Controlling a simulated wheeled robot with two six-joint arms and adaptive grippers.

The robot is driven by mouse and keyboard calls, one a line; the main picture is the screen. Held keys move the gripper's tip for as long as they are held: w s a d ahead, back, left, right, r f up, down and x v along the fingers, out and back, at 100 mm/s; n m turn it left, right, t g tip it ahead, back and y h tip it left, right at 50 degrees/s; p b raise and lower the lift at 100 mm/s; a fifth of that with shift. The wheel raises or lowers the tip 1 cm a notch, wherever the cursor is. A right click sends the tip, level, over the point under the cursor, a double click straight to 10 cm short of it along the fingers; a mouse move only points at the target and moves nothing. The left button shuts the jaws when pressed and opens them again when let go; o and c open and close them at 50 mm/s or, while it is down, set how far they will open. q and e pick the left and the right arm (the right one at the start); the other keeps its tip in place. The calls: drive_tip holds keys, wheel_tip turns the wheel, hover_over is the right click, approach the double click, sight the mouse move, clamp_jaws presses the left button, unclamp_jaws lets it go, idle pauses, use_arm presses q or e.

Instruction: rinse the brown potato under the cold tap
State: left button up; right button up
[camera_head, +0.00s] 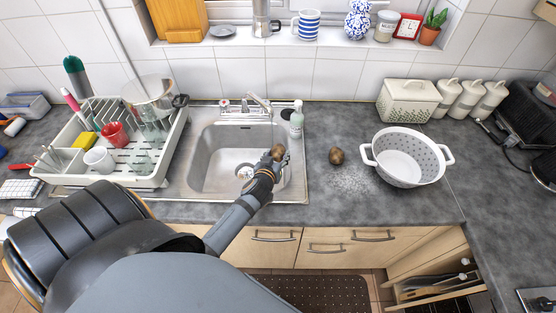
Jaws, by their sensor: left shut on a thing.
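My left gripper (273,160) reaches in over the right part of the metal sink (215,155) and is shut on a brown potato (278,151). The gripper's fingers hide part of this potato. The tap (260,102) stands at the sink's back edge, with its spout a little behind and left of the held potato. I cannot tell whether water is running. A second brown potato (337,156) lies on the grey counter right of the sink. My right gripper is not in view.
A white dish rack (150,180) with dishes stands left of the sink. A soap bottle (296,120) stands at the sink's back right corner. A white colander (405,157) sits on the counter at right, with pale specks beside it. The front counter right of the sink is clear.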

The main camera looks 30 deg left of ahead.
use_arm(q)
drive_tip(key=w+a+f+b, duration=0.2)
drive_tip(key=w+a, duration=0.5)
drive_tip(key=shift+w+a, duration=0.2)
drive_tip(key=shift+w, duration=0.05)
idle(0.3)
idle(0.4)
drive_tip(key=shift+w+d, duration=0.45)
drive_tip(key=shift+s+a, duration=0.1)
drive_tip(key=shift+s+a, duration=0.35)
drive_tip(key=shift+w+d, duration=0.1)
idle(0.3)
